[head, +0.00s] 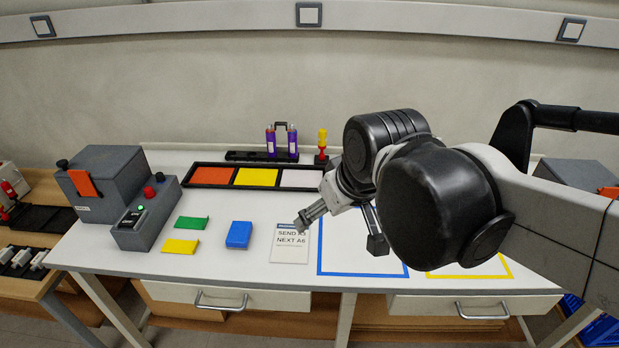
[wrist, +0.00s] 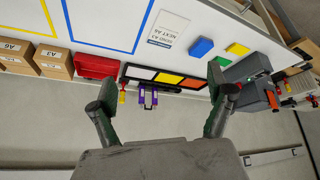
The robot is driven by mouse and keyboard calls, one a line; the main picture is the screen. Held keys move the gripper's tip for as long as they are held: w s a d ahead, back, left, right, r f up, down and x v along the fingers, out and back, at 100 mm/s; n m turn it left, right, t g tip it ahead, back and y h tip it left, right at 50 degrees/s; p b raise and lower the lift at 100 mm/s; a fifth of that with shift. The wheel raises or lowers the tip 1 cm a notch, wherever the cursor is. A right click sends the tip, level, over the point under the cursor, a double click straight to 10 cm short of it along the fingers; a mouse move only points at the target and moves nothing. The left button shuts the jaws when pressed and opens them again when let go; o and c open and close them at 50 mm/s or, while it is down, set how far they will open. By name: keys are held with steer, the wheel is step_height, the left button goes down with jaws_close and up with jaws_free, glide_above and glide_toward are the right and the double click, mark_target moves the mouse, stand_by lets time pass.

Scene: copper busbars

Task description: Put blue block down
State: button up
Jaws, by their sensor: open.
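The blue block (head: 239,235) lies on the white table, left of the white note card (head: 291,243). It also shows in the wrist view (wrist: 201,47), beyond my fingertips and apart from them. My gripper (head: 338,232) is open and empty, above the table to the right of the block, near the card and the blue-outlined square (head: 362,273). In the wrist view my two fingers (wrist: 162,82) are spread wide with nothing between them. My arm hides part of the blue-outlined square and much of the yellow-outlined one.
A green block (head: 192,223) and a yellow block (head: 181,246) lie left of the blue block. A grey machine (head: 106,184) with a control box (head: 146,215) stands further left. A black tray (head: 241,166) with orange, yellow and white sections lies behind. Purple-labelled bottles (head: 292,140) stand at the back.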

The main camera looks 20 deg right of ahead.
steer(key=s, duration=0.1)
steer(key=s+d+f+m, duration=0.1)
steer(key=s, duration=0.1)
steer(key=s+d+m+t, duration=0.1)
steer(key=s, duration=0.1)
steer(key=shift+f, duration=0.35)
steer(key=shift+o, duration=0.5)
steer(key=shift+w+a+r, duration=0.1)
steer(key=shift+w, duration=0.05)
stand_by(0.7)
